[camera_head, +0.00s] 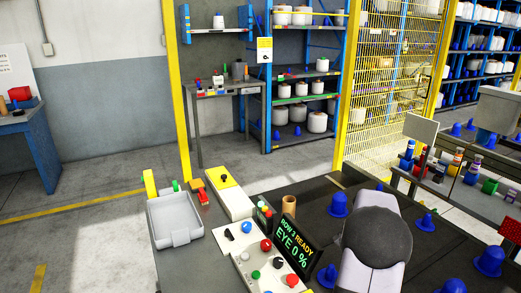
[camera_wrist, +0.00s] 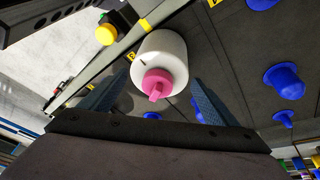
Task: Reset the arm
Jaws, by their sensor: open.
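My gripper (camera_wrist: 159,77) shows in the wrist view as two dark blue fingers spread wide apart. A white yarn bobbin (camera_wrist: 163,52) with a pink core end (camera_wrist: 157,83) appears between the fingertips, with dark surface visible on both sides of it. I cannot tell how far beyond the fingertips it is. In the head view my arm reaches over the dark table (camera_head: 316,200) at the lower right; its gripper is hidden there.
Blue cones, one in the wrist view (camera_wrist: 283,80) and one in the head view (camera_head: 338,205), stand on the dark surface. A brown tube (camera_head: 289,205), a display (camera_head: 297,244), a control panel (camera_head: 262,262) and a grey tray (camera_head: 174,219) stand left of my arm.

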